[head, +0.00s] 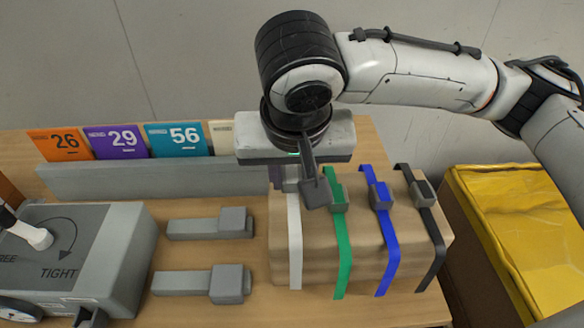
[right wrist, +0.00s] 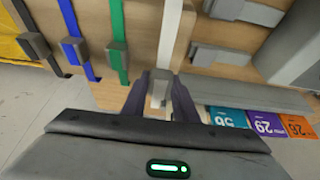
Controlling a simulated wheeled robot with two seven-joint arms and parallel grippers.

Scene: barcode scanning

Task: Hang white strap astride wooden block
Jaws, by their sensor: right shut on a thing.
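The white strap (head: 295,245) runs down the front face of the wooden block (head: 315,262), at its left end. It also shows in the right wrist view (right wrist: 169,35), with its pale buckle (right wrist: 159,90) between my fingers. My right gripper (head: 300,190) is over the block's left end, shut on the white strap's buckle. In the head view my gripper hides the strap's top. A green strap (head: 342,240), a blue strap (head: 388,245) and a black strap (head: 433,240) lie over the block to the right. My left gripper is not in view.
Two grey clip-like pieces (head: 212,226) lie left of the block. A grey device (head: 110,250) marked TIGHT stands farther left. Numbered cards (head: 115,141) stand behind a grey rail (head: 150,182). A yellow bin (head: 520,220) is at the right.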

